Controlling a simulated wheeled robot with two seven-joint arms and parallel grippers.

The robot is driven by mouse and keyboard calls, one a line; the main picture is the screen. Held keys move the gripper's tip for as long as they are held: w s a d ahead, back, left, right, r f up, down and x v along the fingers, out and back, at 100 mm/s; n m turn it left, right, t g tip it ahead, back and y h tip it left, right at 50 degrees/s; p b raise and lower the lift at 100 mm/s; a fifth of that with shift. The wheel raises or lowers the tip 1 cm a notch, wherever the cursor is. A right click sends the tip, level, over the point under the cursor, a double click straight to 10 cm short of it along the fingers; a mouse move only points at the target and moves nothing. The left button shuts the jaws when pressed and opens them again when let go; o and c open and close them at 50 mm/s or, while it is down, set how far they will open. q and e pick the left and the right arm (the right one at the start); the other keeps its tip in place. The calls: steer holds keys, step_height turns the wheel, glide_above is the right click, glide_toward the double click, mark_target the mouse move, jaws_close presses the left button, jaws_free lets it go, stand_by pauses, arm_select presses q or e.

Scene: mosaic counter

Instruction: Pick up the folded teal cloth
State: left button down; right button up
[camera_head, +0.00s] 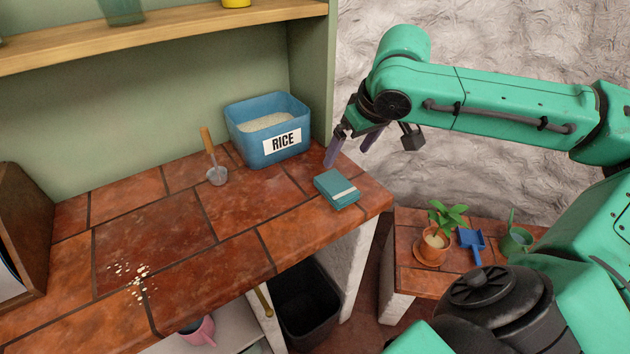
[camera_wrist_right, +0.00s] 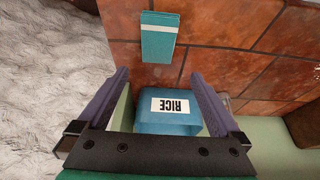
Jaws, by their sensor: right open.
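The folded teal cloth (camera_head: 337,189) lies flat on the tiled counter near its right end and front edge, with a pale band across it. It also shows in the right wrist view (camera_wrist_right: 158,42), ahead of the fingers and apart from them. My right gripper (camera_head: 348,152) is open and empty, above the counter's right end, behind the cloth in the head view. Its two purple fingers are spread wide in the right wrist view (camera_wrist_right: 158,88). My left gripper is not in view.
A blue bin labelled RICE (camera_head: 268,130) stands at the back beside a metal scoop (camera_head: 216,174). Spilled grains (camera_head: 133,275) lie at the left. A shelf (camera_head: 160,32) overhangs the back. A lower side table (camera_head: 412,277) holds a potted plant (camera_head: 435,240).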

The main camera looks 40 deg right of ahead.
mark_target(334, 182)
steer(key=x, duration=1.1)
steer(key=shift+s+d+f, duration=0.15)
steer(key=shift+d+f, duration=0.05)
steer(key=shift+f, duration=0.1)
steer(key=shift+w+d+f+b, duration=0.1)
steer(key=shift+w+f+b, duration=0.3)
steer(key=shift+f, duration=0.15)
steer(key=shift+f, duration=0.15)
steer(key=c, duration=1.1)
